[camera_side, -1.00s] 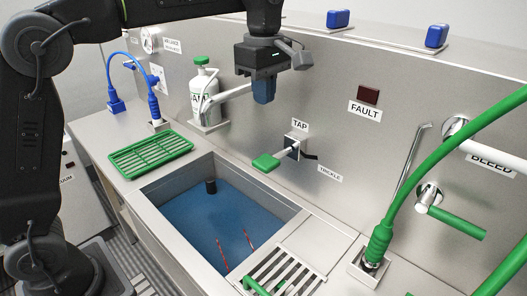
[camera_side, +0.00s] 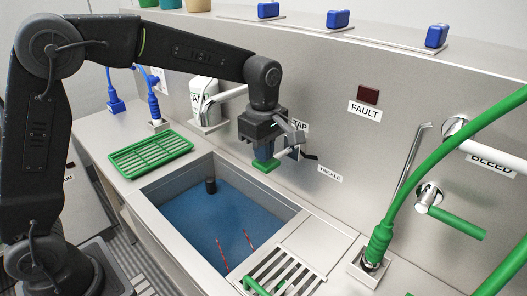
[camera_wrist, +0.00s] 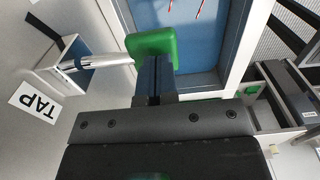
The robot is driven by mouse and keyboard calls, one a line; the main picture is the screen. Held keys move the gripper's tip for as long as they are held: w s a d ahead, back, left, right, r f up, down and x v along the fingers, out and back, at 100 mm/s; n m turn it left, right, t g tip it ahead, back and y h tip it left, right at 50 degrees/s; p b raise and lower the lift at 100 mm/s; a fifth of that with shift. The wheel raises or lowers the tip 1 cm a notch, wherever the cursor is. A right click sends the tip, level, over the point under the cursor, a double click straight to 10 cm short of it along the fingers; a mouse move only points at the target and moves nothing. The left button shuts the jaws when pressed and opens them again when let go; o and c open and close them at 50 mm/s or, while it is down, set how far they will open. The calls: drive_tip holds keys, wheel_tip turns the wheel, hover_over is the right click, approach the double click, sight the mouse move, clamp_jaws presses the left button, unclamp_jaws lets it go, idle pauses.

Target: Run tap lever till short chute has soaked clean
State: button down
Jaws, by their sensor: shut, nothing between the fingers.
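The tap lever's green handle (camera_side: 266,167) sticks out from the back wall over the sink, beside the TAP label (camera_side: 300,126). In the wrist view the green handle (camera_wrist: 155,43) and its silver stem (camera_wrist: 106,61) show clearly. My gripper (camera_side: 264,152) points down with its blue fingertips at the handle. In the wrist view the fingers (camera_wrist: 153,75) are shut and empty, overlapping the handle's near edge; I cannot tell whether they touch it. The sink (camera_side: 165,212) holds blue water (camera_side: 215,222). I cannot make out which thing is the short chute.
In the sink are a dark upright stub (camera_side: 211,186) and two thin red-and-white strips (camera_side: 248,240). A green rack (camera_side: 150,152) lies to the left. A grate (camera_side: 285,268) and a green hose (camera_side: 402,188) stand to the right.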

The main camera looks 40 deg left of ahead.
sight(258, 164)
drive_tip(key=shift+f, duration=0.2)
drive_tip(key=shift+s+f+t, duration=0.2)
drive_tip(key=shift+f+t, duration=0.4)
drive_tip(key=shift+t, duration=0.05)
drive_tip(key=shift+s+f+t, duration=0.15)
drive_tip(key=shift+f+t, duration=0.45)
drive_tip(key=shift+t, duration=0.05)
drive_tip(key=shift+s+f, duration=0.1)
drive_tip(key=shift+f, duration=1.2)
drive_tip(key=shift+a, duration=0.1)
idle(5.1)
